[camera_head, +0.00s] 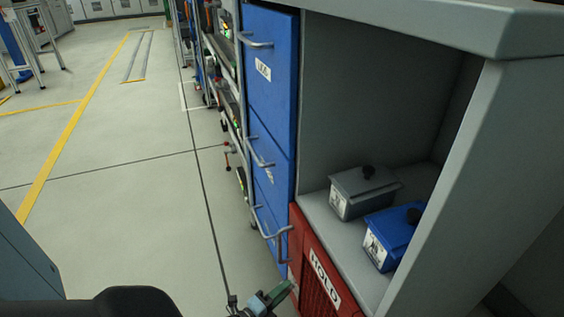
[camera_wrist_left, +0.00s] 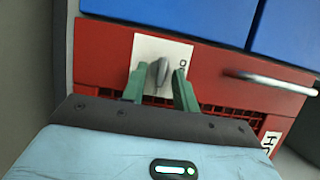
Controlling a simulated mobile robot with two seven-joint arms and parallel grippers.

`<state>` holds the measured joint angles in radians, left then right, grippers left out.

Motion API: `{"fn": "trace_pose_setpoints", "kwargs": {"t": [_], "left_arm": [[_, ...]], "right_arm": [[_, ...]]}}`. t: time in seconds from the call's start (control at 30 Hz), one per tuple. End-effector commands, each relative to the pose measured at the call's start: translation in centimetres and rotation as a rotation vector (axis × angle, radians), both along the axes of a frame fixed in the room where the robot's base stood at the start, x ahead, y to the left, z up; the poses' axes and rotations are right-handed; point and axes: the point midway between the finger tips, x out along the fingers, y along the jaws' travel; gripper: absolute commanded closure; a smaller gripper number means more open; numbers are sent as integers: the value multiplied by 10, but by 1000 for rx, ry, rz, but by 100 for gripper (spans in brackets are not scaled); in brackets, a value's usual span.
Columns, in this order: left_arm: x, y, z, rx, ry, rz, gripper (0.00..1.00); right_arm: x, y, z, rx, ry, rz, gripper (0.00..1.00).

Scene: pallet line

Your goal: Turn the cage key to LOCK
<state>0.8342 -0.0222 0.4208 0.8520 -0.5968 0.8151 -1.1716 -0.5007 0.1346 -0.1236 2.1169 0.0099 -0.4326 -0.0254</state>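The red cage (camera_wrist_left: 100,55) has a white plate (camera_wrist_left: 170,46) with a grey key (camera_wrist_left: 158,74) on it. The key's grip stands roughly upright in the left wrist view. Lettering at the plate's right edge is only partly readable. My left gripper (camera_wrist_left: 160,84) has its green fingertips apart, one on each side of the key; firm contact with it does not show. In the head view the red cage (camera_head: 310,240) carries a HOLD label, and my left gripper (camera_head: 277,296) is at its lower left; the key is hidden there. My right gripper is not in view.
Blue drawers (camera_head: 268,80) with bar handles stand beside the cage. A bar handle (camera_wrist_left: 270,82) sits right of the key plate. A grey box (camera_head: 362,190) and a blue box (camera_head: 393,232) stand on the open shelf.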

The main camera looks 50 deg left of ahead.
Motion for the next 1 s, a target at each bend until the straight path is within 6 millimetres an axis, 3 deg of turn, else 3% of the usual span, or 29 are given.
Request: {"fn": "trace_pose_setpoints", "kwargs": {"t": [0.27,0.7,1.0], "left_arm": [[-3,0,0,-1,1,1,71],[-63,0,0,-1,2,1,71],[-78,0,0,-1,0,1,71]], "right_arm": [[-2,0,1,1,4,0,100],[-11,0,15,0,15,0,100],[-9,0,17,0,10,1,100]]}}
